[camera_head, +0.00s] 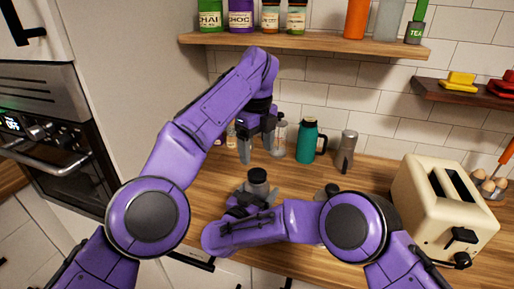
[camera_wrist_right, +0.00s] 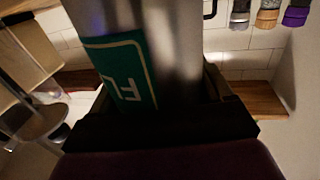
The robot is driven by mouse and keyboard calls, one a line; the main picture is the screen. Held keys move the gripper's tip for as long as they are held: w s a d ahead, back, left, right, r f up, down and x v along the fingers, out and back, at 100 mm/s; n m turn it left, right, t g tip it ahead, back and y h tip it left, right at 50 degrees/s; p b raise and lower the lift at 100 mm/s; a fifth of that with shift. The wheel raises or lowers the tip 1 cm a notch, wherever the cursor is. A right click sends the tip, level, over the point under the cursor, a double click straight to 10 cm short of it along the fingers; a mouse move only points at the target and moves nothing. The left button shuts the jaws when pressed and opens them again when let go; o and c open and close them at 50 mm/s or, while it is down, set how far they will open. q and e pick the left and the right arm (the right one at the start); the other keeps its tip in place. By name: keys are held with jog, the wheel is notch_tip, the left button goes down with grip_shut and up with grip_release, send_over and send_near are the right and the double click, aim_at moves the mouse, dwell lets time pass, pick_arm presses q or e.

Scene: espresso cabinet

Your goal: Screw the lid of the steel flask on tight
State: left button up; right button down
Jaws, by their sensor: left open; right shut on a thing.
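The steel flask (camera_head: 258,188) stands on the wooden counter, its black lid (camera_head: 258,175) sitting on top. How tightly the lid sits cannot be seen. My right gripper (camera_head: 252,200) is shut around the flask's body from the front. In the right wrist view the steel body (camera_wrist_right: 180,50) with a green label (camera_wrist_right: 122,75) fills the space between the fingers. My left gripper (camera_head: 259,149) is open and empty, pointing down above and slightly behind the lid, apart from it. The flask's lower part is hidden behind my right gripper and arm.
A teal bottle with a handle (camera_head: 306,142), a grey metal flask-like container (camera_head: 346,150) and a clear jar (camera_head: 280,134) stand behind. A cream toaster (camera_head: 440,205) is at the right. A wooden shelf (camera_head: 330,43) hangs above. The counter between flask and toaster is partly covered by my arm.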

aim_at(257, 173)
pick_arm(q)
jog(key=shift+n, duration=0.5)
jog(key=shift+f, duration=0.1)
jog(key=shift+f, duration=0.55)
notch_tip(257, 173, down, 7)
jog(key=shift+r, duration=0.1)
jog(key=shift+c, duration=0.3)
jog(key=c, duration=1)
jog(key=m, duration=0.9)
jog(key=shift+m, duration=0.4)
